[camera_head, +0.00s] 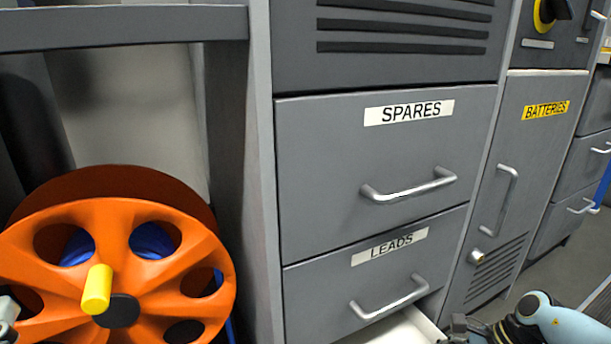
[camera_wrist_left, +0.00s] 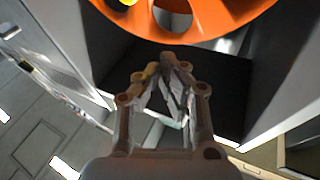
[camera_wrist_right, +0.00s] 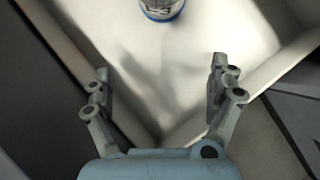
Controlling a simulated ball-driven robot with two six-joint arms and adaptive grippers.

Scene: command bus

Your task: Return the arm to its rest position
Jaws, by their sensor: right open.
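My right gripper (camera_wrist_right: 160,72) is open in the right wrist view, its fingers wide apart with nothing between them. It is over the white inside of an open drawer (camera_wrist_right: 130,45). Only a small part of my left arm shows at the head view's left edge.
The orange cable reel (camera_head: 190,250) with a yellow handle (camera_head: 97,289) fills the lower left. The SPARES drawer (camera_head: 320,170) and BATTERIES door (camera_head: 535,150) are shut. A small labelled can (camera_wrist_right: 162,8) is in the open drawer. Floor is clear at right.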

